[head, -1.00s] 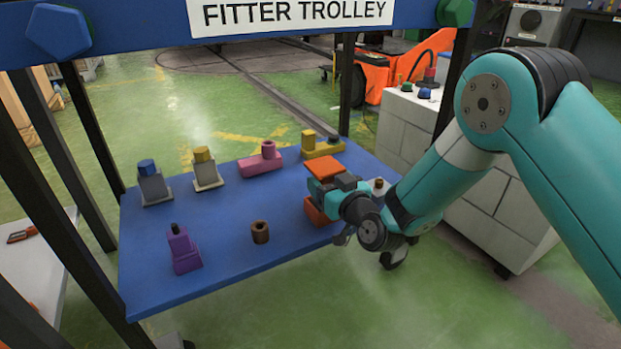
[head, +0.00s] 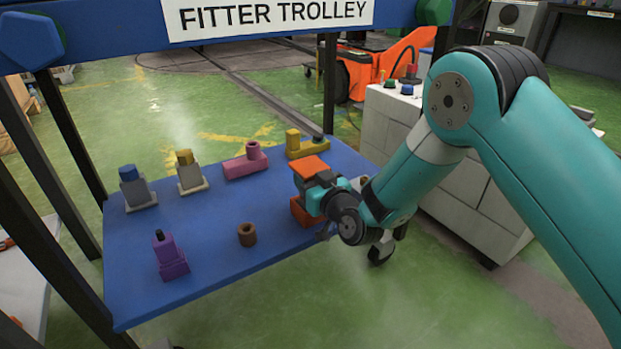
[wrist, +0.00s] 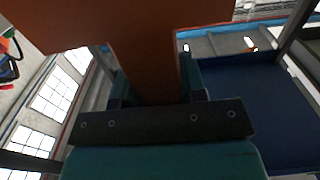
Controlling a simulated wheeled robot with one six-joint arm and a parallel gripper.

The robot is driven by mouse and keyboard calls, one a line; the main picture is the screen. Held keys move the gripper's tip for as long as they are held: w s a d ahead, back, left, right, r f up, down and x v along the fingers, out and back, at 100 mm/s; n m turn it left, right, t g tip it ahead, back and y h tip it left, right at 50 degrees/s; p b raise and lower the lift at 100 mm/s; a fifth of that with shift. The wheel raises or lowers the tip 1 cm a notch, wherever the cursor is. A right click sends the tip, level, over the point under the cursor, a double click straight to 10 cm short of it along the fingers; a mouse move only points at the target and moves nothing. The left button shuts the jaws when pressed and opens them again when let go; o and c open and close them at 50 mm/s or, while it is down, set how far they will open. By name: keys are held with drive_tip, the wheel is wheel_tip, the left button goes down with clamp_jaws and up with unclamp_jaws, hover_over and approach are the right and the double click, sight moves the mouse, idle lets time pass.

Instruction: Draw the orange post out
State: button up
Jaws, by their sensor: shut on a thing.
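The orange post (head: 310,166) shows in the head view as a broad orange top above my gripper (head: 318,184). An orange block (head: 302,212) shows directly below the gripper, at the right front part of the blue trolley top (head: 205,245). My jaws hide the stretch between top and block, so I cannot tell whether the post is still seated in it. In the wrist view, the orange post (wrist: 145,55) stands between the two fingers of my gripper (wrist: 155,92), which are shut on it.
A brown ring (head: 247,235) and a purple piece (head: 171,256) stand left of the gripper. Pink (head: 245,165) and yellow (head: 306,148) pieces stand behind it, and two grey blocks (head: 138,194) at the back left. Black trolley posts (head: 80,165) and a blue crossbar (head: 120,32) frame the area.

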drive_tip(key=shift+r+p, duration=0.5)
drive_tip(key=shift+r, duration=0.3)
idle(0.4)
drive_tip(key=shift+r+p, duration=2.3)
drive_tip(key=shift+r, duration=0.7)
drive_tip(key=shift+r+p, duration=1.9)
drive_tip(key=shift+r, duration=0.6)
